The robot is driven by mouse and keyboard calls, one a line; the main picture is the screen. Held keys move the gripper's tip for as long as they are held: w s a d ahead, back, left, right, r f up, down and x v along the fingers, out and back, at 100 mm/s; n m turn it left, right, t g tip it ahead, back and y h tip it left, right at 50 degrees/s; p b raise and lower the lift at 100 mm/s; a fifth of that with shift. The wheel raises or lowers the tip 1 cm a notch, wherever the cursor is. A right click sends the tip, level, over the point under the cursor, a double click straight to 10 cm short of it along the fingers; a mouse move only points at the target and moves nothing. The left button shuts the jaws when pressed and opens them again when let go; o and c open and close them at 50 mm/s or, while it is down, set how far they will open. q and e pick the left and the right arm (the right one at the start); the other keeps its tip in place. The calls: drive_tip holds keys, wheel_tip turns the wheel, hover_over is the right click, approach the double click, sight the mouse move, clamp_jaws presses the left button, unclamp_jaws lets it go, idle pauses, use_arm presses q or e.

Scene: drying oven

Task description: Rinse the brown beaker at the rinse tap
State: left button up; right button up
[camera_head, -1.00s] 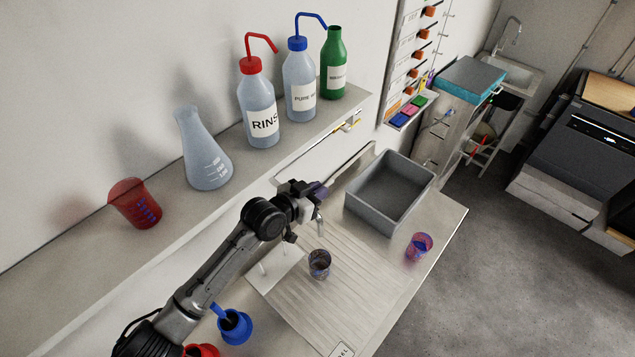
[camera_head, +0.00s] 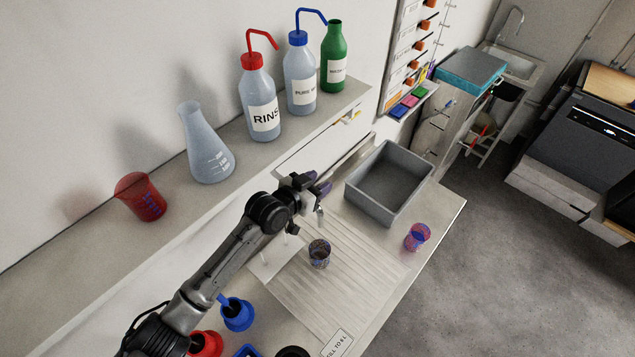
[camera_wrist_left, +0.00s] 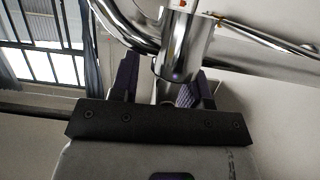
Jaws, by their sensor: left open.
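The brown beaker (camera_head: 320,254) looks dark and glassy and stands upright on the pale ribbed draining board (camera_head: 345,270). My left gripper (camera_head: 319,190) is open, behind the beaker in the head view and apart from it. In the left wrist view, a chrome tap body (camera_wrist_left: 183,48) with curved pipes shows between and beyond the two dark fingers of my left gripper (camera_wrist_left: 163,80). I cannot tell whether the fingers touch it. In the head view my gripper and arm hide most of the tap area. My right gripper is not in view.
A grey basin (camera_head: 355,200) lies right of the gripper, with a purple-red beaker (camera_head: 417,237) near the front edge. The shelf holds a red beaker (camera_head: 140,198), a flask (camera_head: 207,150) and bottles. Blue (camera_head: 237,313) and red (camera_head: 206,344) containers stand by my arm.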

use_arm(q)
drive_tip(key=shift+s+a+r, duration=0.15)
drive_tip(key=shift+s+a, duration=0.2)
drive_tip(key=shift+s, duration=0.05)
drive_tip(key=b+v, duration=0.1)
drive_tip(key=v, duration=1.2)
drive_tip(key=s+a+f+n+g+y, duration=0.2)
drive_tip(key=s+f+n+y, duration=0.15)
drive_tip(key=s+f, duration=0.9)
drive_tip(key=s+a+f+n+g+y, duration=0.1)
drive_tip(key=s+a+f+g+y, duration=0.15)
drive_tip(key=s, duration=0.45)
drive_tip(key=s+a+f+n+g+y, duration=0.1)
drive_tip(key=s+a+f+y, duration=0.1)
drive_tip(key=s+a, duration=0.35)
drive_tip(key=s+a+f+n+g+y, duration=0.1)
drive_tip(key=s+a+f+g+y, duration=0.1)
drive_tip(key=s, duration=0.6)
wheel_tip(320, 180, up, 14)
drive_tip(key=p, duration=1.3)
drive_tip(key=shift+a+f, duration=0.2)
drive_tip(key=shift+t, duration=0.25)
